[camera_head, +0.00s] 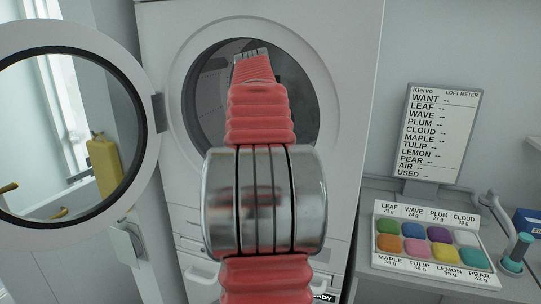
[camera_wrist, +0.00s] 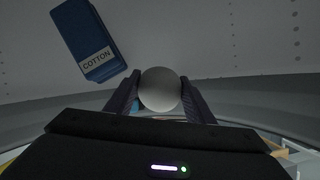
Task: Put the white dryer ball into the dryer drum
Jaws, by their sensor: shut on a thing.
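The white dryer ball (camera_wrist: 160,89) shows in the wrist view, held between the two dark fingers of my gripper (camera_wrist: 160,92). The gripper is shut on it. The wrist view shows the curved grey inside wall of the dryer drum (camera_wrist: 225,40) with small holes around the ball. In the head view my red and metal arm reaches into the round opening of the dryer drum (camera_head: 297,95) and hides much of it. The gripper and the ball are hidden in the head view.
A blue block labelled COTTON (camera_wrist: 85,38) lies against the drum wall, left of the ball. The round dryer door (camera_head: 142,75) stands open at the left. A tray of coloured pieces (camera_head: 440,240) and a LOFT METER board (camera_head: 440,130) stand at the right.

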